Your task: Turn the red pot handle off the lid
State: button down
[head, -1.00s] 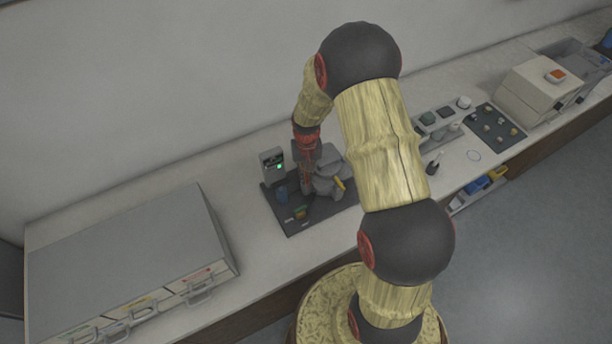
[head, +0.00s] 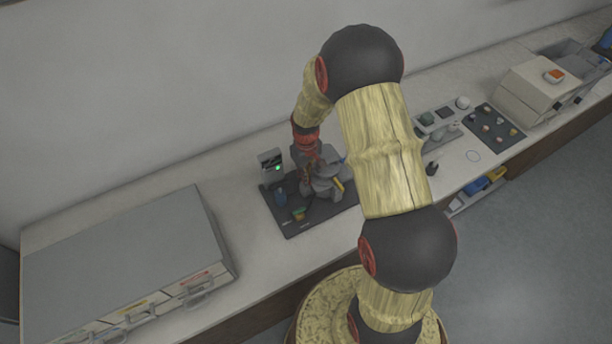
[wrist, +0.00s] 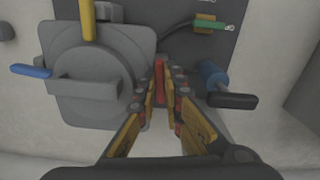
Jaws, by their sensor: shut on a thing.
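The press pot (wrist: 95,75) is a grey round body with a lid and a grey bar across it, left of my gripper in the wrist view. A yellow handle (wrist: 88,20) points up from it and a blue handle (wrist: 31,70) points left. The red handle (wrist: 159,75) stands at its right side, between my fingertips. My gripper (wrist: 160,88) is shut on the red handle, and the fingers cover part of it. In the head view my gripper (head: 308,183) is at the left side of the pot (head: 326,178), partly hidden by my wrist.
A dark base plate (head: 300,228) carries the pot. On it are a blue cylinder with a black handle (wrist: 232,100), close right of my fingers, and a green piece (wrist: 208,24). A control box (head: 270,160) with a green light stands behind. A large grey case (head: 120,265) is left.

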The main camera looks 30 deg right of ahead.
jog(key=c, duration=1.9)
grip_release()
jog(key=shift+r, duration=0.1)
notch_tip(320, 180, up, 12)
jog(key=shift+f, duration=0.1)
